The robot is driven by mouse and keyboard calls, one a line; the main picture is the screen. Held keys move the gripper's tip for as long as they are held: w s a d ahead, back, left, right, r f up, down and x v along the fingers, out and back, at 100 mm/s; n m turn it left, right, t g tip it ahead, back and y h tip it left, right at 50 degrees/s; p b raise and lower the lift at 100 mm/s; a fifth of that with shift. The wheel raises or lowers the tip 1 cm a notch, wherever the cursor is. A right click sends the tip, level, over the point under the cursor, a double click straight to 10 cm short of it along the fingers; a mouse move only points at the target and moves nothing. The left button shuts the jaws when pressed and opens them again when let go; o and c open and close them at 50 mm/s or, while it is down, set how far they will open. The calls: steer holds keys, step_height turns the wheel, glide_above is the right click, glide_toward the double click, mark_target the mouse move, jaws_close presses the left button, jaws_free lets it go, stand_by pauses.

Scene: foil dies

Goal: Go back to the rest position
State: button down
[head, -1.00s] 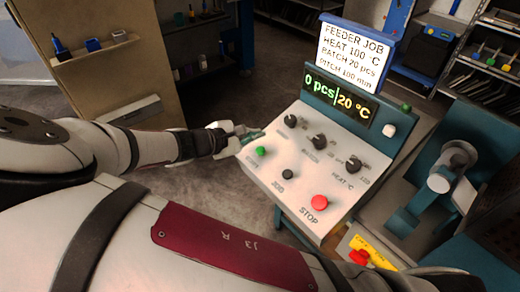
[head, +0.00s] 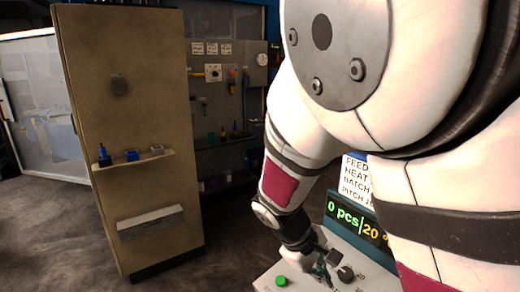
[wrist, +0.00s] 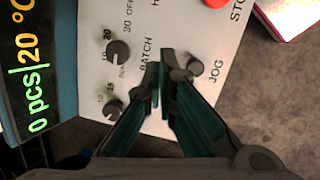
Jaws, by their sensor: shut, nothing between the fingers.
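My gripper (wrist: 164,85) is shut and empty in the wrist view, its teal fingers brought together over the white control panel (wrist: 185,30), by the BATCH and JOG lettering. In the head view my gripper (head: 322,268) hangs over the panel (head: 268,280), between the green button (head: 282,281) and a black knob (head: 345,273). I cannot tell whether the fingertips touch the panel. The display (head: 352,220) reads 0 pcs and 20; the wrist view shows it as 0 pcs, 20 °C. My arm hides the panel's right part in the head view.
Two black knobs (wrist: 118,51) and the red STOP button (wrist: 215,3) are close to my gripper. A tan cabinet (head: 130,90) with a small shelf (head: 133,169) stands left of the panel. Open floor (head: 50,235) lies at the left.

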steer(key=s+d+r+m+t+y, duration=0.1)
steer(key=s+r+m, duration=0.3)
steer(key=s+r, duration=0.4)
steer(key=s+d+r+m+t+y, duration=0.2)
steer(key=s+d+r+m+y, duration=0.2)
steer(key=s+r, duration=0.5)
steer(key=shift+s+d+r+m+t, duration=0.15)
steer(key=shift+s+d+m+t, duration=0.15)
steer(key=shift+s, duration=0.7)
